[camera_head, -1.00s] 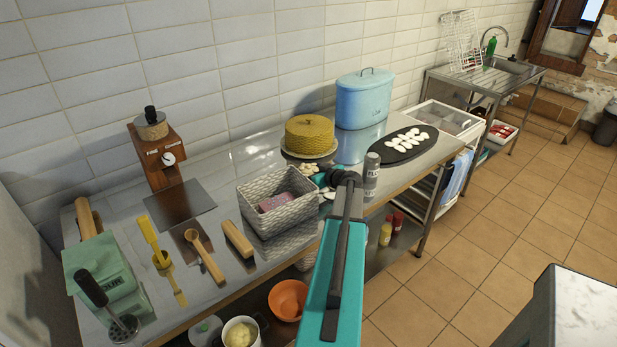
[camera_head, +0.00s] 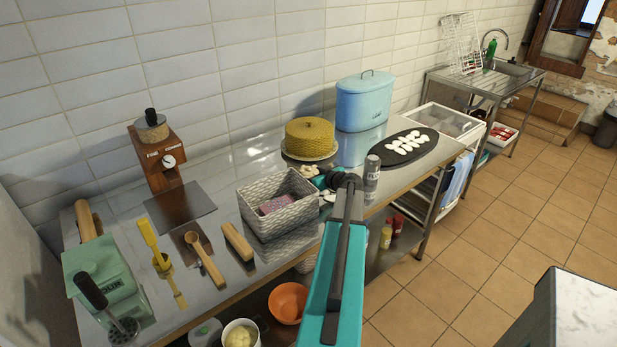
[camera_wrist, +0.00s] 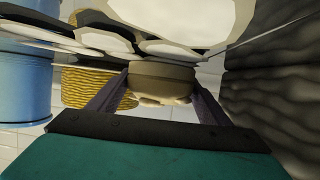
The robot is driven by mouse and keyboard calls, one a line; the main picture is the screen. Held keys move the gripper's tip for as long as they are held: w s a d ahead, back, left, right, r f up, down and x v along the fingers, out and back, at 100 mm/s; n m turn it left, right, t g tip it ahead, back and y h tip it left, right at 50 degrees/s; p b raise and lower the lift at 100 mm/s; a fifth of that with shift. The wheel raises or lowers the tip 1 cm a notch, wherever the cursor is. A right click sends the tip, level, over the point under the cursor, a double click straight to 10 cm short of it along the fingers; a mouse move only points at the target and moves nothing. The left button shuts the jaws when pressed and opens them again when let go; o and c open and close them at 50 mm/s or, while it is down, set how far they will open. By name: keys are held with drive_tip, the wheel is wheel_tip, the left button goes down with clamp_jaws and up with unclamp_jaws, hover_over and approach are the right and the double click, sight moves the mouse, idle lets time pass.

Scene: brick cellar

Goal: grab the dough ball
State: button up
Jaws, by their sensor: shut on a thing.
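My gripper (camera_wrist: 160,92) shows in the wrist view with its two dark fingers on either side of a rounded beige lump, which looks like the dough ball (camera_wrist: 160,76). The fingers are shut on it. In the head view my wrist is over the steel counter, just right of the grey woven basket (camera_head: 277,222). My arm hides most of the gripper there, and the held ball cannot be made out. Small pale pieces (camera_head: 309,171) lie on the counter just beyond the wrist.
A yellow woven cake-like thing (camera_head: 310,136) and a blue bin (camera_head: 364,102) stand behind. A grey can (camera_head: 372,170) stands close right of my wrist. A dark oval board (camera_head: 391,160) bears several white pieces. Wooden tools (camera_head: 238,241) lie left of the basket.

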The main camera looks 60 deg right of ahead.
drive_tip(key=shift+r, duration=0.15)
drive_tip(key=shift+r+b, duration=0.7)
drive_tip(key=shift+r, duration=0.4)
drive_tip(key=s+a+b, duration=0.1)
drive_tip(key=s, duration=0.4)
drive_tip(key=s+a+r+b, duration=0.1)
drive_tip(key=s+b, duration=0.1)
drive_tip(key=s, duration=0.3)
drive_tip(key=s+a+r+b, duration=0.1)
drive_tip(key=s+b, duration=0.1)
drive_tip(key=s, duration=0.3)
drive_tip(key=shift+s+a+r, duration=0.2)
drive_tip(key=shift+s+r, duration=0.05)
drive_tip(key=shift+s, duration=0.1)
